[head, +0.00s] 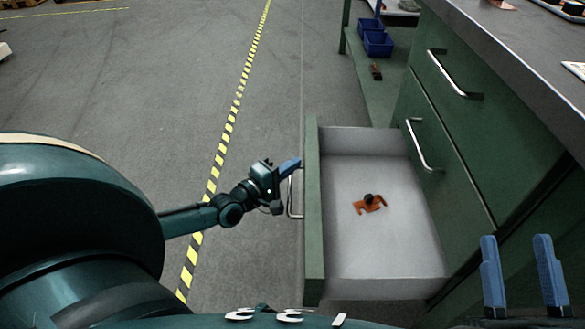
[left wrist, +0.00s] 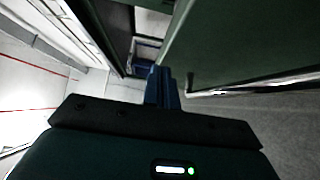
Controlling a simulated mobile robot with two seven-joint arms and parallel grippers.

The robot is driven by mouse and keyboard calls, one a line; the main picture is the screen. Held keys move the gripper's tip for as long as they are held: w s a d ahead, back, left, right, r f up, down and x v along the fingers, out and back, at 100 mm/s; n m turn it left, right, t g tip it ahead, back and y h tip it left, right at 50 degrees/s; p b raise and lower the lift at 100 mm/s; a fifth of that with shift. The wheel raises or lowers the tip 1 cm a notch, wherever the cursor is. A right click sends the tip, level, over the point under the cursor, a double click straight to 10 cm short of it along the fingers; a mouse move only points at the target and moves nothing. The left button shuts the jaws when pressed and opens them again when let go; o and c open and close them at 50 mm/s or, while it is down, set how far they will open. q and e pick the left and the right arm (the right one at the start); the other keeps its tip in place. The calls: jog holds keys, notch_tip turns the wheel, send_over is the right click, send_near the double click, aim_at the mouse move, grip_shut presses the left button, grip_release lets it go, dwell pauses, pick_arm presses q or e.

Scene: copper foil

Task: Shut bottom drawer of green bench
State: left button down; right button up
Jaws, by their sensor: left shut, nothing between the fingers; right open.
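The bottom drawer (head: 313,240) of the green bench (head: 510,130) stands pulled far out, with its green front facing left. A metal bar handle (head: 292,195) is on that front. My left gripper (head: 291,165) is shut and empty, with its blue fingertips at the drawer front, near the upper part of the handle; I cannot tell if they touch it. In the left wrist view the shut blue fingers (left wrist: 162,88) point toward a green panel (left wrist: 240,40). My right gripper (head: 521,275) is open and empty at the lower right, in front of the bench.
An orange-brown part with a dark knob (head: 370,203) lies inside the drawer. Two closed drawers with handles (head: 455,75) are above. Blue bins (head: 377,42) stand on a green shelf behind. The floor left of the drawer is clear, with a yellow-black line (head: 228,125).

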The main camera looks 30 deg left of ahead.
pick_arm(q)
jog(key=shift+w+d, duration=0.1)
jog(key=shift+d, duration=0.1)
dwell(0.3)
